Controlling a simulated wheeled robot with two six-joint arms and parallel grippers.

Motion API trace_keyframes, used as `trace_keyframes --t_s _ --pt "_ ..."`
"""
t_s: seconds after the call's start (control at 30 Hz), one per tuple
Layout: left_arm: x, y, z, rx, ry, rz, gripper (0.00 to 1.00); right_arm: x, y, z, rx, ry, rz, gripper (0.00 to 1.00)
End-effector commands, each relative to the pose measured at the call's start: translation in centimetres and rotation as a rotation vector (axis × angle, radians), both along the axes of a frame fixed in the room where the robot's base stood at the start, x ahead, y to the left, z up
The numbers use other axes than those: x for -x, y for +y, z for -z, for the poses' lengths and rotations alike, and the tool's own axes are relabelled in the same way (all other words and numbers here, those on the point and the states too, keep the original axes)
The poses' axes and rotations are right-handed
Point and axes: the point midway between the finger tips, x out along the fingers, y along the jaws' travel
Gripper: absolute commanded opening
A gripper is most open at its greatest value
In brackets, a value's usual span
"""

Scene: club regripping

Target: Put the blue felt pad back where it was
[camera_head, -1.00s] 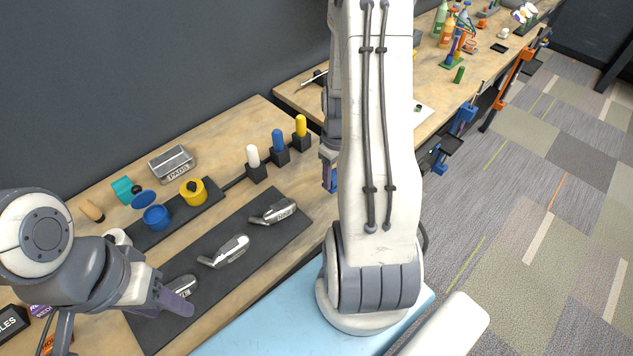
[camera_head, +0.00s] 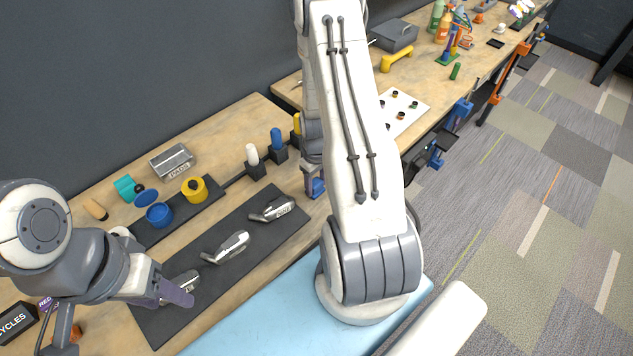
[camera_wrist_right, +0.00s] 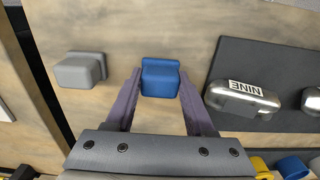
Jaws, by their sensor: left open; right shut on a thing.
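The blue felt pad (camera_wrist_right: 160,78) shows between the two purple fingers of my right gripper (camera_wrist_right: 160,100) in the right wrist view. That gripper is shut on it, above the wooden bench. In the head view the right arm hides most of this gripper; a bit of blue (camera_head: 317,187) shows at its lower end, near the bench's front edge. My left gripper (camera_head: 176,292) is open at the lower left, over the dark mat by the nearest club head (camera_head: 180,286). A grey tin marked PADS (camera_head: 172,161) stands at the back of the bench; its inside is not clear.
Club heads (camera_head: 226,246) lie on a dark mat (camera_head: 260,238). Blue (camera_head: 159,214) and yellow (camera_head: 194,189) round containers stand behind it. Upright grips (camera_head: 277,140) stand in black holders. A grey rounded block (camera_wrist_right: 80,70) is left of the pad in the right wrist view.

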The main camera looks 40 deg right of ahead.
Motion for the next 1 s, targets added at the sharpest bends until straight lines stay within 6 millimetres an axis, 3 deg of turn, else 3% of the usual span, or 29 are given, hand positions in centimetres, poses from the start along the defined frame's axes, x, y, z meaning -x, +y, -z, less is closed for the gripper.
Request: trace_keyframes --t_s 0.1,0.13,0.2,0.67,1.0 --pt "0.0 0.0 0.4 0.000 0.000 -0.001 0.50 0.0 0.0 0.5 0.000 0.000 0.000 0.09" --pt "0.0 0.0 0.3 0.000 0.000 -0.001 0.50 0.0 0.0 0.3 0.000 0.000 0.000 0.65" --pt "0.0 0.0 0.2 0.000 0.000 -0.001 0.50 0.0 0.0 0.3 0.000 0.000 0.000 0.84" --pt "0.0 0.0 0.3 0.000 0.000 0.000 0.50 0.0 0.0 -0.6 0.001 -0.001 0.000 0.84" --pt "0.0 0.0 1.9 0.000 0.000 -0.003 0.50 -0.1 -0.1 -6.7 0.004 -0.006 0.000 0.84"
